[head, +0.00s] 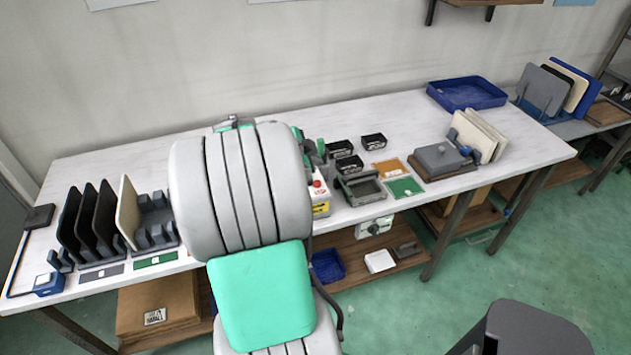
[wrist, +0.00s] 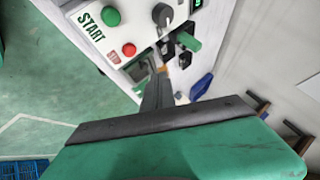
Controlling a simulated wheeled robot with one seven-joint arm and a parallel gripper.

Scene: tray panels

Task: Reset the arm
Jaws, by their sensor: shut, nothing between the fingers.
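My arm, grey with green panels, rises in the middle of the head view and covers the centre of the bench. My gripper shows in the wrist view (wrist: 158,82), where its dark fingers are together with nothing between them. Its tips point toward a white control box (wrist: 85,35) with a START label, a green button (wrist: 110,16), a red button (wrist: 129,49) and a dark knob (wrist: 162,14). I cannot tell whether the tips touch anything. In the head view the gripper is hidden behind my arm.
The white bench (head: 400,110) holds a rack of upright panels (head: 100,215) at left. Small black bins (head: 349,165), a grey fixture (head: 440,158) and a blue tray (head: 466,93) are to the right. Bare bench top lies along the back. A dark grey object (head: 535,325) stands at lower right.

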